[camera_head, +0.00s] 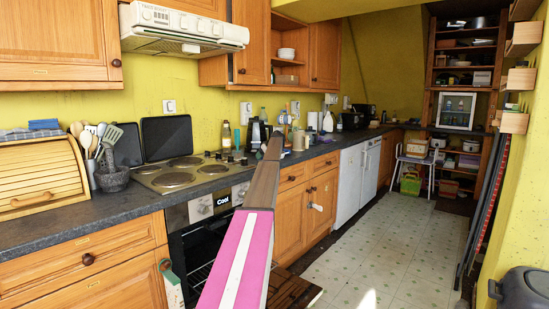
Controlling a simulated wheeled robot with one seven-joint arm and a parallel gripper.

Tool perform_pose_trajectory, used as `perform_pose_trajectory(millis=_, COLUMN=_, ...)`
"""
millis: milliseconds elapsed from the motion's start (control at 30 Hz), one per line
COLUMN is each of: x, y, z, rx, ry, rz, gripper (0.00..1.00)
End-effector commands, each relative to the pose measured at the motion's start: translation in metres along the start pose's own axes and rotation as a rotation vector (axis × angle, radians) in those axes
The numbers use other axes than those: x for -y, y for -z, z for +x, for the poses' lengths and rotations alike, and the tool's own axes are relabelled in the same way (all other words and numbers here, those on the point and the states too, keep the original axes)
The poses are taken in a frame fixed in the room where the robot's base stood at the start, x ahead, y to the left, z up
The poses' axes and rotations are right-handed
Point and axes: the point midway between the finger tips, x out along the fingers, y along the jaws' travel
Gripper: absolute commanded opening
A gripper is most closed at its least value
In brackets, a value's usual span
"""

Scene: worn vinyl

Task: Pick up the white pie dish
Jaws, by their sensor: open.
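I cannot make out a white pie dish anywhere in the head view. White bowls (286,53) stand in the open wall shelf, but they look like small stacked bowls. Pale dishes on the far shelf unit are too small to tell apart. My gripper is not in view.
A dark worktop (90,233) runs along the left wall, with a hob (180,177), a wooden bread bin (38,185) and a utensil pot (112,178). A long pink-and-white striped piece (240,258) rises in the centre foreground. The tiled floor (385,240) is mostly clear; a dark bin (522,288) stands lower right.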

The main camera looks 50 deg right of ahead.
Motion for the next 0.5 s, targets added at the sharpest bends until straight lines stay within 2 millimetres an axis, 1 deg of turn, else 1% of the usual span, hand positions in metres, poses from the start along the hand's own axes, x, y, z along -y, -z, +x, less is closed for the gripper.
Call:
perform_pose_trajectory(millis=200, x=0.0000, y=-0.0003, z=0.0013, rx=0.000, ry=0.000, rz=0.000, gripper=0.62)
perform_pose_trajectory(millis=267, x=0.0000, y=-0.0003, z=0.0013, rx=0.000, ry=0.000, rz=0.000, gripper=0.42)
perform_pose_trajectory(millis=300, x=0.0000, y=-0.0003, z=0.0012, rx=0.000, ry=0.000, rz=0.000, gripper=0.29)
perform_pose_trajectory(millis=400, x=0.0000, y=-0.0004, z=0.0012, rx=0.000, ry=0.000, rz=0.000, gripper=0.00)
perform_pose_trajectory(millis=500, x=-0.0002, y=0.0005, z=0.0005, rx=-0.001, ry=-0.002, rz=-0.002, gripper=0.00)
